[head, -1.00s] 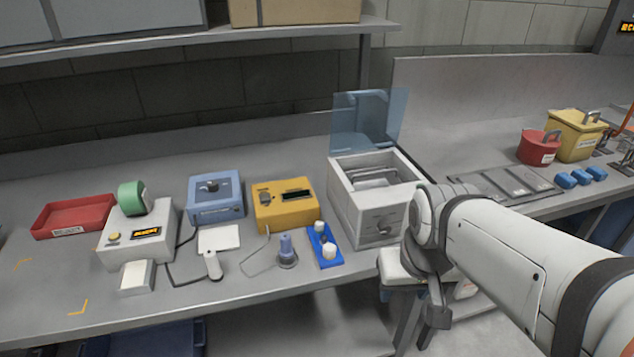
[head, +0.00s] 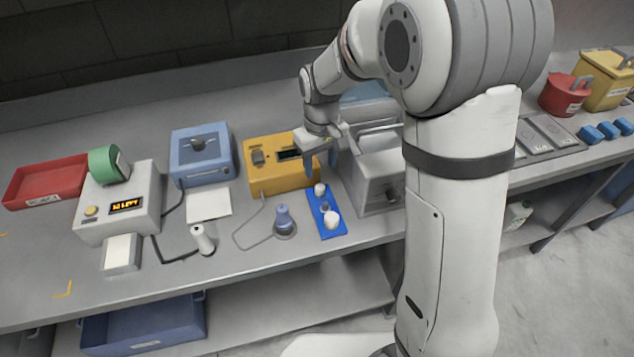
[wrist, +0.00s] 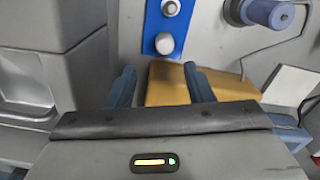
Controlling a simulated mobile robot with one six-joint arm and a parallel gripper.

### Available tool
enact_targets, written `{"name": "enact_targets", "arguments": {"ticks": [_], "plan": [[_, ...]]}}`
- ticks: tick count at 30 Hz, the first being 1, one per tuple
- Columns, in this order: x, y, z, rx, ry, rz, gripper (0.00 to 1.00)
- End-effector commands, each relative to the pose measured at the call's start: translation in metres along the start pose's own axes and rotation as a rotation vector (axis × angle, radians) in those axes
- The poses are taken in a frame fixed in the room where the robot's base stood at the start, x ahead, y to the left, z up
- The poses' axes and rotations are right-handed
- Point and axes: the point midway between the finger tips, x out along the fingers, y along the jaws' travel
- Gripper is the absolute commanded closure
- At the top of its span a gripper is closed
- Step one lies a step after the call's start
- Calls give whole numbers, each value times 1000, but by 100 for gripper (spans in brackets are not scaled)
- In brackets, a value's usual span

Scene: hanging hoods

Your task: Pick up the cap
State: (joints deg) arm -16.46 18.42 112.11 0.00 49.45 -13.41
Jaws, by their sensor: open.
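Two white caps stand on a narrow blue holder (head: 314,207) on the bench. The far cap (head: 320,189) is nearer the yellow box, and the larger near cap (head: 332,217) is at the holder's front end. The wrist view shows the far cap (wrist: 165,43) and part of the other cap (wrist: 171,8) on the blue holder (wrist: 151,28). My gripper (head: 321,166) is open and empty, fingers down, above and just behind the far cap. In the wrist view the fingertips (wrist: 158,74) are apart, with the far cap beyond them. I cannot tell which cap is meant.
The yellow box (head: 270,178) stands close on the left of my gripper. The grey open-topped machine (head: 375,180) is close on the right. A blue-grey knobbed piece (head: 283,222) with a cable stands left of the holder. Clear bench lies in front.

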Motion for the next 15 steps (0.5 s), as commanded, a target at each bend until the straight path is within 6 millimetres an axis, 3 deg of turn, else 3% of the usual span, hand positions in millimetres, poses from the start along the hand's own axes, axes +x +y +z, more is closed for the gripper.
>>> {"name": "enact_targets", "arguments": {"ticks": [15], "plan": [[64,-10,8,-15,-2,-1,53]]}}
